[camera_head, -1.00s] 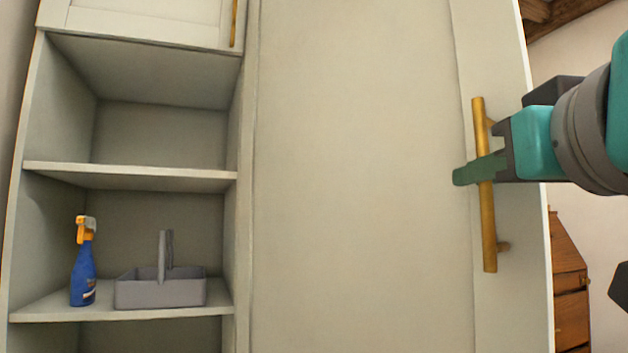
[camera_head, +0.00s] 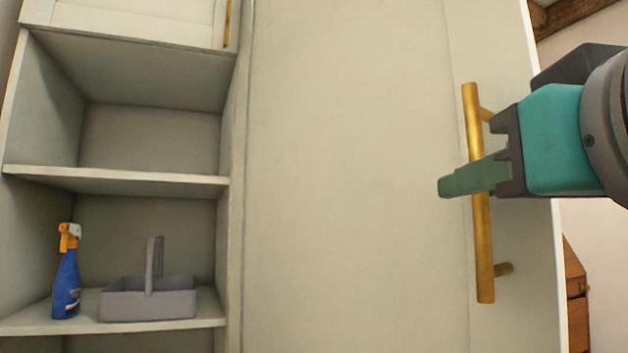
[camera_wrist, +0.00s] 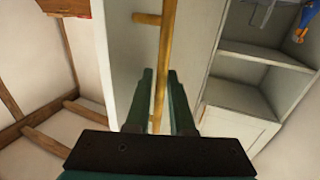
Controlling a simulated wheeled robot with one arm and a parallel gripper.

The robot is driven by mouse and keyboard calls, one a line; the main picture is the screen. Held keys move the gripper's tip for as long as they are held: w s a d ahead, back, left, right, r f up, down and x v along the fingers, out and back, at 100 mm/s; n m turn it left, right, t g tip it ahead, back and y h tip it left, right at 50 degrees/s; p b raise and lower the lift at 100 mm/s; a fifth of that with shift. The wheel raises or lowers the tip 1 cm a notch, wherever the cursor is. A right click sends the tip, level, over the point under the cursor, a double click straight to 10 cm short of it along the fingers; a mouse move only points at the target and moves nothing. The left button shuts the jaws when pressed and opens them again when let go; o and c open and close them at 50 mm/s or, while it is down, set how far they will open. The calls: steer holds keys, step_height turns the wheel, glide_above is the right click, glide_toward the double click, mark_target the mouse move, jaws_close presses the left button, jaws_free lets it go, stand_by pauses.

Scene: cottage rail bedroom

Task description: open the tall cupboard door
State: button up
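The tall cupboard door (camera_head: 350,180) is a broad pale panel filling the middle of the head view. Its long upright brass handle (camera_head: 485,245) is near the right edge. The handle also shows in the wrist view (camera_wrist: 167,40), running between the two fingers. In the head view the near finger hides part of the bar and the far finger. I see no gap into the tall cupboard's inside.
Open shelves (camera_head: 120,182) stand left of the door, holding a blue spray bottle (camera_head: 66,285) and a grey caddy (camera_head: 150,305). Wooden furniture (camera_head: 577,300) stands beyond the door's right edge. A smaller door with a brass handle (camera_head: 227,22) is at top left.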

steer(key=o, duration=0.3)
steer(key=shift+s+a+p, duration=0.15)
steer(key=shift+s+p, duration=0.25)
steer(key=shift+s, duration=3.55)
steer(key=shift+c, duration=0.3)
